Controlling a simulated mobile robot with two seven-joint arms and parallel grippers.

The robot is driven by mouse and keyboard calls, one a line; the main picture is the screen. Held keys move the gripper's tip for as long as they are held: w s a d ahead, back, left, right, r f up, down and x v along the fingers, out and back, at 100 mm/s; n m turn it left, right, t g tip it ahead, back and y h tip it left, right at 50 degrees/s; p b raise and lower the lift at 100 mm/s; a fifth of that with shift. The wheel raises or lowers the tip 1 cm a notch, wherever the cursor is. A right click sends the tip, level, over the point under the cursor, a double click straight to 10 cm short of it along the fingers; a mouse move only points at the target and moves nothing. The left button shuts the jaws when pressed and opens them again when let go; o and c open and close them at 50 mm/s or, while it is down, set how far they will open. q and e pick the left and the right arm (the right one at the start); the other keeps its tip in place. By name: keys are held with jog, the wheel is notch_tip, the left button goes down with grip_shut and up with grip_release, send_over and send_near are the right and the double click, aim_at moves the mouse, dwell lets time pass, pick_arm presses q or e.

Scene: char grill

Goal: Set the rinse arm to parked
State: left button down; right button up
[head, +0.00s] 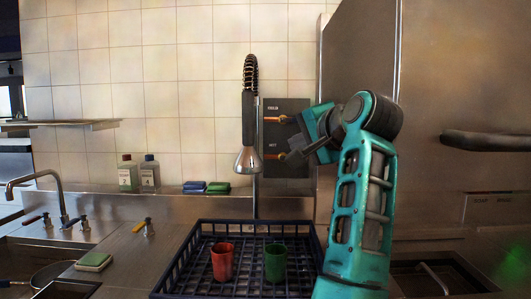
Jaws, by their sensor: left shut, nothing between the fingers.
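The rinse arm (249,116) hangs in front of the tiled wall. It has a black coiled spring at its top and a flared steel spray head (247,160) pointing down. A dark panel (290,172) behind and to its right carries two orange-tipped levers, an upper one (274,119) and a lower one (272,156). My left gripper (292,151) is shut and empty, in front of the panel and to the right of the spray head. Whether it touches the lower lever I cannot tell. My right gripper is not in view.
A dark blue rack (188,262) below holds a red cup (222,262) and a green cup (275,263). Two bottles (128,174) (150,172) and folded cloths (206,188) stand on the ledge. A faucet (55,190) is at left; a steel cabinet (450,90) closes the right.

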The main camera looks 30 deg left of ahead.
pick_arm(q)
jog(key=s+a+p+x, duration=0.1)
jog(key=s+p+x, duration=0.1)
jog(key=x, duration=1)
jog(key=shift+a+f+p, duration=0.4)
jog(key=shift+a+p, duration=0.05)
jog(key=shift+p, duration=0.25)
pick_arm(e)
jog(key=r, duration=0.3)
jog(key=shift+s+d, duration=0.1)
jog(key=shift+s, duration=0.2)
pick_arm(q)
jog(key=shift+s+a, duration=0.15)
